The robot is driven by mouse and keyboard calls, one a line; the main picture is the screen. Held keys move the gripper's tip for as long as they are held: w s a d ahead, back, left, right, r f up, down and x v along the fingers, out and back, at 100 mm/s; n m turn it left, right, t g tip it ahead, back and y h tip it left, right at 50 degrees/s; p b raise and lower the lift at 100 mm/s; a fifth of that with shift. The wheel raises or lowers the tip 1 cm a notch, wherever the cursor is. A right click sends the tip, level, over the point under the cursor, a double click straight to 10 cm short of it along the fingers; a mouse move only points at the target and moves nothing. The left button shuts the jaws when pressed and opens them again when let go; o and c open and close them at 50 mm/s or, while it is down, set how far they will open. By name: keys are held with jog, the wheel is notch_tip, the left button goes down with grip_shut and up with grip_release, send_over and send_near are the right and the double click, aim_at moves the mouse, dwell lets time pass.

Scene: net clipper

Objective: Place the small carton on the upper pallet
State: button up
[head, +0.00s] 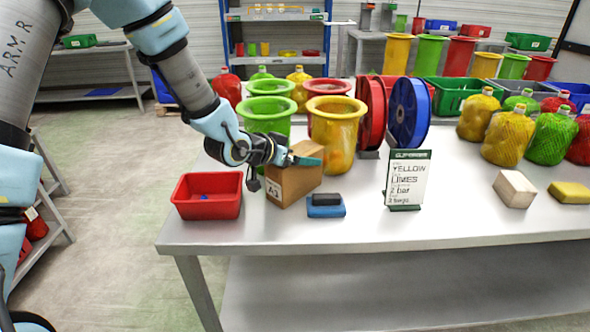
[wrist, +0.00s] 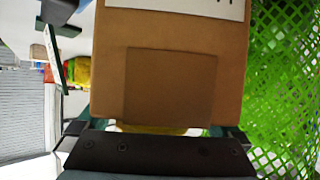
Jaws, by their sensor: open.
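The small carton (head: 294,187) is a brown box with a white label, standing on the near left part of the table in the head view. My gripper (head: 295,160) is at the carton's top, with its jaws open. In the wrist view the carton (wrist: 168,65) fills the middle, and the jaws show low at its left and right sides. Whether they touch it cannot be told. I cannot make out an upper pallet in either view.
A red tray (head: 207,207) stands close left of the carton, and a blue block (head: 325,211) with a dark top close right. A sign (head: 407,180), yellow and green tubs (head: 337,130) and spools (head: 409,112) stand nearby. The table's front middle (head: 450,220) is clear.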

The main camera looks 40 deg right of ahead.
jog(key=shift+d+f, duration=0.35)
jog(key=shift+d, duration=0.2)
jog(key=shift+c, duration=0.3)
jog(key=c, duration=1.5)
grip_shut()
jog(key=shift+r, duration=0.1)
